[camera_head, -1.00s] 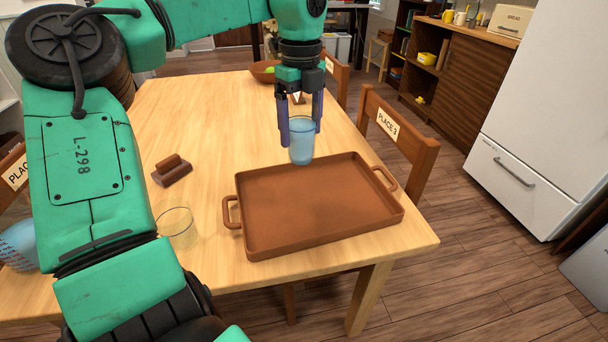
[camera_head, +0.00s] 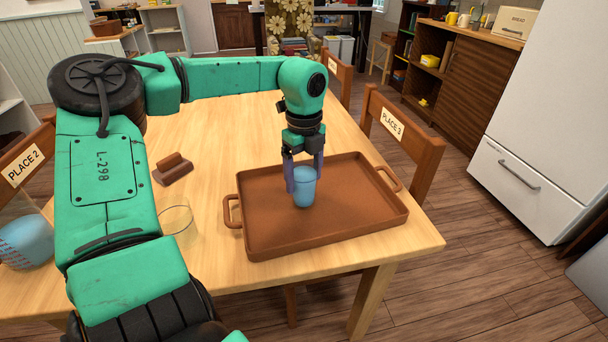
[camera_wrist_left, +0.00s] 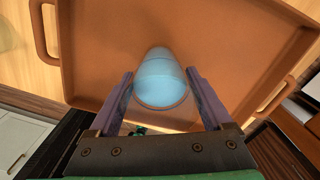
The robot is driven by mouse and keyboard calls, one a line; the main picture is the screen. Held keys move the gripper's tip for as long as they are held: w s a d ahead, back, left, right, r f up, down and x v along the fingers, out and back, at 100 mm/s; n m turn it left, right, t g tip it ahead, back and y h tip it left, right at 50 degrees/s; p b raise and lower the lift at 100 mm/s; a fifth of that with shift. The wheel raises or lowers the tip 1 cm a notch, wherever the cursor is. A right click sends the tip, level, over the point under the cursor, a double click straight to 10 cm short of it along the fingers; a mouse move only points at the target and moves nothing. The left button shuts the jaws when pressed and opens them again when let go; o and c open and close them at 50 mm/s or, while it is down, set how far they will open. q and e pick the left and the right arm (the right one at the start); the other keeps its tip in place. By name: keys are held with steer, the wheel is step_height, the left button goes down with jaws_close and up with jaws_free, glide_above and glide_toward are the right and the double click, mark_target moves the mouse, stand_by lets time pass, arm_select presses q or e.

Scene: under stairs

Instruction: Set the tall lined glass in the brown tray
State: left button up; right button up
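A blue glass (camera_head: 304,187) is upright between the fingers of my left gripper (camera_head: 304,172), over the middle-left of the brown tray (camera_head: 350,220). The left wrist view shows the glass (camera_wrist_left: 160,80) between the two fingers of the left gripper (camera_wrist_left: 160,72), with a clear upper part and a faint ring line. The gripper is shut on it. The glass's base is inside the tray's outline; I cannot tell whether it touches the tray floor (camera_wrist_left: 230,50). Nothing else is in the tray. My right gripper is not in view.
A clear empty glass (camera_head: 176,220) stands left of the tray. A brown block-like object (camera_head: 173,170) lies behind it. A blue, red-marked item (camera_head: 27,243) is at the left table edge. Chairs (camera_head: 400,130) stand at the right side. The table (camera_head: 215,130) behind the tray is clear.

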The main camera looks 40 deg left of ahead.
arm_select(q)
steer(key=shift+o, duration=1)
steer(key=shift+r, duration=0.2)
step_height(320, 180, up, 12)
steer(key=p, duration=0.1)
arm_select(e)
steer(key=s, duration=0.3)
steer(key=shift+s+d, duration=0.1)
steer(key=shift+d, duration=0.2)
